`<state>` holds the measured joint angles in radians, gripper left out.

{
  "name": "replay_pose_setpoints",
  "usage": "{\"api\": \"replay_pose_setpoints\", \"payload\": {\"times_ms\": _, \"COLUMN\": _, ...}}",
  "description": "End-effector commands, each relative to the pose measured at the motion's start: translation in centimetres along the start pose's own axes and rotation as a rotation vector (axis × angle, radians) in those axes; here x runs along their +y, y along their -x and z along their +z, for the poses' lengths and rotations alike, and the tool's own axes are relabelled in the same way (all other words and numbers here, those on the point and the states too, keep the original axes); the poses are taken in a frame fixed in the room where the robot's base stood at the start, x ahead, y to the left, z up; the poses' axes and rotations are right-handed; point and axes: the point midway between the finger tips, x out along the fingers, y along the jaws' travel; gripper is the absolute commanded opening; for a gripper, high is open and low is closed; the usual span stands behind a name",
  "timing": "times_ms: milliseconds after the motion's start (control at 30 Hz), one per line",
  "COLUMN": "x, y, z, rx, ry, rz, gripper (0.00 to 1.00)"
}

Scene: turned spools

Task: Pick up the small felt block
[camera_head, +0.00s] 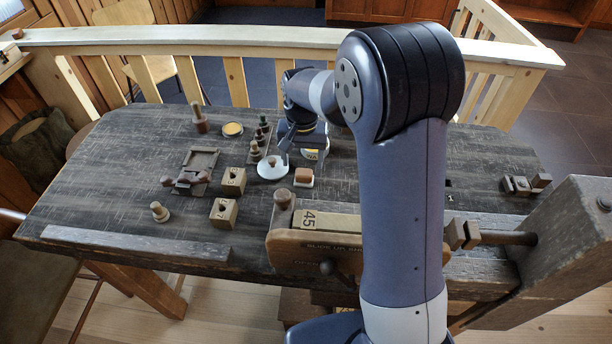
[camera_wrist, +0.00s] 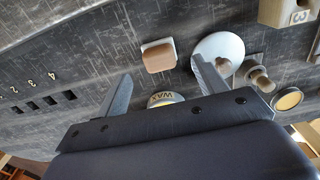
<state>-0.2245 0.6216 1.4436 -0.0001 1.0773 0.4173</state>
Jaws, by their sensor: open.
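The small felt block (camera_head: 304,177) has a brown top and a pale base. It sits on the dark worktable (camera_head: 110,180), right of a white round dish (camera_head: 272,172) and behind the vise. In the wrist view the block (camera_wrist: 158,57) lies just beyond the fingertips, in line with the gap between them. My gripper (camera_wrist: 162,70) is open and empty, with its fingers spread wider than the block. In the head view my gripper (camera_head: 302,145) is above the table, behind the block, partly hidden by my arm.
A wax tin (camera_wrist: 165,98) is partly hidden below the gripper.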

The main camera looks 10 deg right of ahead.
Motion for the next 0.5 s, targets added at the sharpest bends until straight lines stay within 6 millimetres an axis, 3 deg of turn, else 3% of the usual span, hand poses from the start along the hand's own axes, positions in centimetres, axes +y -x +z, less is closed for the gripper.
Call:
{"api": "replay_pose_setpoints", "payload": {"times_ms": 167, "x": 0.0, "y": -1.3, "z": 0.0, "rx": -0.001, "ry": 0.000, "rz": 0.001, "gripper": 0.67}}
{"api": "replay_pose_setpoints", "payload": {"times_ms": 500, "x": -0.1, "y": -5.6, "z": -0.3, "rx": -0.001, "ry": 0.000, "rz": 0.000, "gripper": 0.67}}
